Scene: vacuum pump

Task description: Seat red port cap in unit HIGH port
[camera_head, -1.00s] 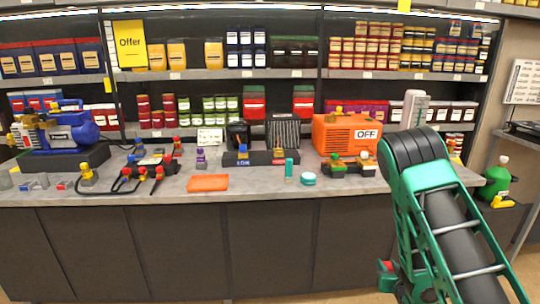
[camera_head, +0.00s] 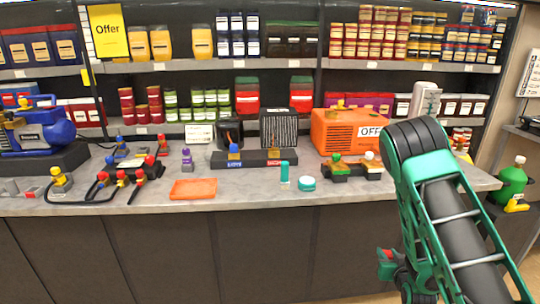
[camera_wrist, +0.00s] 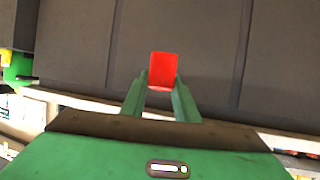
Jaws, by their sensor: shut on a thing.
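My gripper (camera_wrist: 161,82) is shut on a red cap (camera_wrist: 163,67), which sits between its two green fingers in the wrist view. In the head view the red cap (camera_head: 386,266) shows low at the right, in front of the counter's dark front and below its top. The unit (camera_head: 254,158) stands mid-counter: a dark base with a dark finned block behind it. Its front has a blue label at left and a red label (camera_head: 276,163) at right, too small to read surely. A blue cap (camera_head: 234,151) sits above the blue label. A small brass fitting (camera_head: 274,153) stands above the red label.
On the counter (camera_head: 240,195) lie an orange tray (camera_head: 193,189), a teal cylinder (camera_head: 284,172), a round teal-and-white tub (camera_head: 306,184), a manifold with hoses (camera_head: 120,182), and an orange machine (camera_head: 345,131) marked OFF. A blue pump (camera_head: 40,130) stands at left. Stocked shelves are behind.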

